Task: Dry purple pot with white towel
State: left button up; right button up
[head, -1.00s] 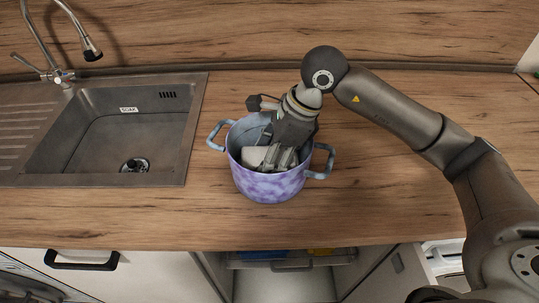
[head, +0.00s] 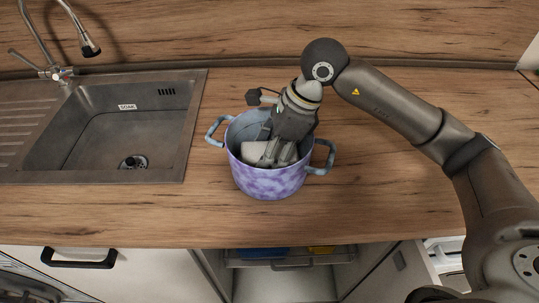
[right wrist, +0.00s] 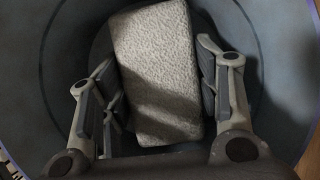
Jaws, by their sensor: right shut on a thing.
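The purple pot (head: 268,183), mottled purple and white with two grey-blue handles, stands upright on the counter right of the sink. My right gripper (head: 272,152) reaches down into it from above. It is shut on the white towel (head: 254,152), a pale folded block inside the pot. In the right wrist view the towel (right wrist: 160,70) lies between the two fingers (right wrist: 157,85), with the pot's blue-grey inner wall (right wrist: 45,70) around it. Whether the towel touches the wall or floor cannot be told. My left gripper is not in view.
The steel sink (head: 110,130) with its tap (head: 62,72) lies to the left. The wooden counter (head: 380,190) is clear around the pot. Below the front edge, an open cabinet or drawer (head: 290,264) shows. The wooden splashback (head: 220,30) rises behind.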

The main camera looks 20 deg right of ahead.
jog(key=shift+s, duration=0.1)
jog(key=shift+s+a+f, duration=0.1)
jog(key=shift+s+a, duration=0.1)
jog(key=shift+s, duration=0.4)
jog(key=shift+s+a, duration=0.15)
jog(key=shift+s, duration=0.4)
jog(key=shift+w+d+b, duration=0.2)
jog(key=shift+w+b, duration=0.05)
jog(key=shift+w, duration=0.4)
jog(key=shift+w+d+b, duration=0.15)
jog(key=shift+w+b, duration=0.1)
jog(key=shift+w, duration=0.4)
jog(key=shift+s, duration=0.15)
jog(key=shift+s+a+b, duration=0.15)
jog(key=shift+s+a, duration=0.05)
jog(key=shift+s, duration=0.4)
jog(key=shift+s+a+b, duration=0.15)
jog(key=shift+s, duration=0.4)
notch_tip(320, 180, up, 16)
jog(key=w+p, duration=0.1)
jog(key=p, duration=0.8)
jog(key=shift+w+d, duration=0.2)
